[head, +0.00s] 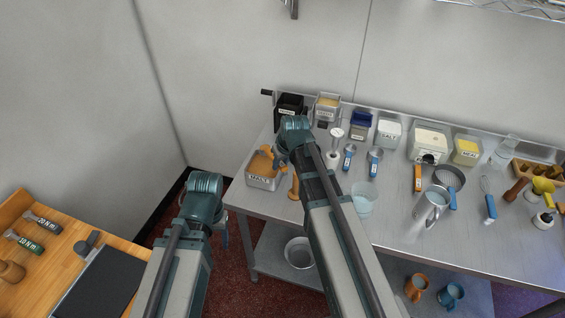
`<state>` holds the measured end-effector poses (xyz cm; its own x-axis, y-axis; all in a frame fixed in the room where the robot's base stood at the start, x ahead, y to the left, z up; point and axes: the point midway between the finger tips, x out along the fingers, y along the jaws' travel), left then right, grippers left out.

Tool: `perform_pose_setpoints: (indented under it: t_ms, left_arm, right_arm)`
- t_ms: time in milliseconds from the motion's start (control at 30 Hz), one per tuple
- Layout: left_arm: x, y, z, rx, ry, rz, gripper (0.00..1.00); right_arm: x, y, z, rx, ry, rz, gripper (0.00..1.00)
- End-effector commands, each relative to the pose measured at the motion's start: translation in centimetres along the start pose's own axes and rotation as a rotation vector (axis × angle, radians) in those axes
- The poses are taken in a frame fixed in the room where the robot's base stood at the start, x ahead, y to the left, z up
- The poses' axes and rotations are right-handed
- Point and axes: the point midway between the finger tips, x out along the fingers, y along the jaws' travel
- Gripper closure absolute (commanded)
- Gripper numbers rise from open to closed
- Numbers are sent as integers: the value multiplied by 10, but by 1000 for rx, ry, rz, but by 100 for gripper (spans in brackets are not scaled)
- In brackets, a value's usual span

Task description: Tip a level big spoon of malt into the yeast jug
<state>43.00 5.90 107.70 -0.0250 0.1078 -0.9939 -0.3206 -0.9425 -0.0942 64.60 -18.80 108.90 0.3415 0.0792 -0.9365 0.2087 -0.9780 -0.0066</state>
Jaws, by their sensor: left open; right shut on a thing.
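The malt tub (262,184), labelled MALT, stands at the table's left front corner with tan malt in it. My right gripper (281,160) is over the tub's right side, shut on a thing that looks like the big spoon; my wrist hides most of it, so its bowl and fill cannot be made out. My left gripper (219,235) is open and empty, low in front of the table's left end, its fingers mostly hidden. A clear bluish jug (363,200) and a metal pitcher (433,207) stand on the table; no yeast label is readable on either.
Two blue-handled scoops (375,160) lie behind the clear jug. A wooden pestle-like piece (294,188) stands beside the malt tub. Labelled tubs, including a salt tub (388,133), line the back. A wooden bench (60,262) is at the left.

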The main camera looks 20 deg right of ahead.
Motion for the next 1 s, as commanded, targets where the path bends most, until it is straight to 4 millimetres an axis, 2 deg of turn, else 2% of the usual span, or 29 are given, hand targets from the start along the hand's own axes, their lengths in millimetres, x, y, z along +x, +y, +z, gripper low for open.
perform_pose_setpoints:
  t_ms: [100, 467, 733, 1000]
  left_arm:
    - [0, 0, 0, 0, 0, 0, 36]
    - [0, 0, 0, 0, 0, 0, 36]
    - [-1, 0, 0, 0, 0, 0, 36]
    - [-20, -2, 1, 0, 0, 0, 36]
  right_arm:
    - [0, -12, 0, -1, 0, 0, 100]
    - [0, 5, 0, 1, 0, 0, 100]
    - [-1, 5, 0, 0, 0, 0, 100]
    - [-19, 5, -7, 0, 0, 0, 100]
